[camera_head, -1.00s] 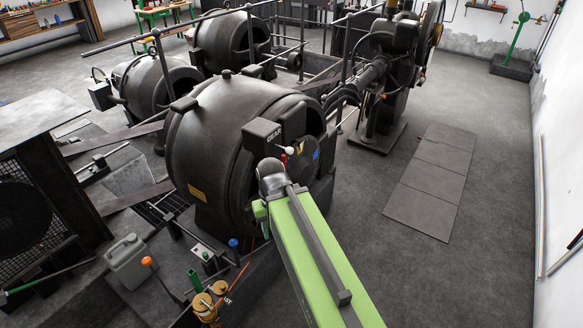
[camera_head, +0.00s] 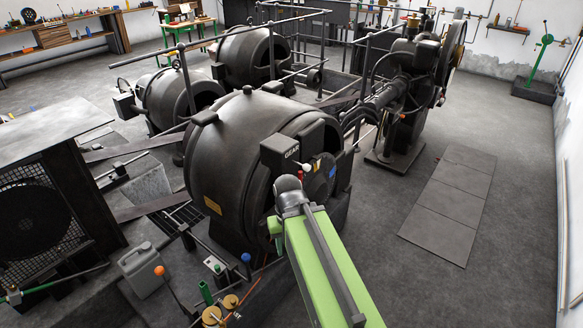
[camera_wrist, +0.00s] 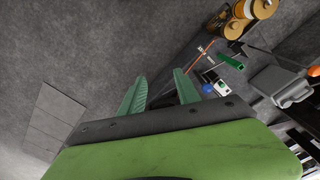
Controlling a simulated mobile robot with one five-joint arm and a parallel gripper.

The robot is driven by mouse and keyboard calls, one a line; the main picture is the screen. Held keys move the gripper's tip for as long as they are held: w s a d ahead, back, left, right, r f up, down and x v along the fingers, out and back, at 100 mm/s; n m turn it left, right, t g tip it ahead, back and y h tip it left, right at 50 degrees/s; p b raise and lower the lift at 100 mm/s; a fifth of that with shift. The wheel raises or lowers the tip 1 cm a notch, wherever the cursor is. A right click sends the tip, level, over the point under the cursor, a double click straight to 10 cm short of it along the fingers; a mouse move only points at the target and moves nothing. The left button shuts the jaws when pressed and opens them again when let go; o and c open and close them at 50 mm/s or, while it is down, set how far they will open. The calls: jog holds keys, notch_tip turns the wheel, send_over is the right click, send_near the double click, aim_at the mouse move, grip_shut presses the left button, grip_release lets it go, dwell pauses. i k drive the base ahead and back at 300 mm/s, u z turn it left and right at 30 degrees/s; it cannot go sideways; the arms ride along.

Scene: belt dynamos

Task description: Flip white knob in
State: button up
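The white knob (camera_head: 306,168) is a small ball on the front of the nearest black dynamo (camera_head: 235,150), just below the box marked GEAR (camera_head: 285,155). A small red part shows close beside it. The end of my green arm lies just below the knob in the head view, and its dark joint partly covers the dynamo's front. The white knob cannot be made out in the wrist view.
A grey canister (camera_head: 145,268), an orange-topped lever (camera_head: 160,271) and a blue-topped lever (camera_head: 246,258) stand at the lower left. Railings and more dynamos (camera_head: 180,98) are behind. The floor at right is clear around flat floor plates (camera_head: 448,210).

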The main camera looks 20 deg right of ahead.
aim_at(306, 166)
jog(key=u, duration=1.7)
jog(key=i, duration=0.35)
jog(key=z, duration=0.95)
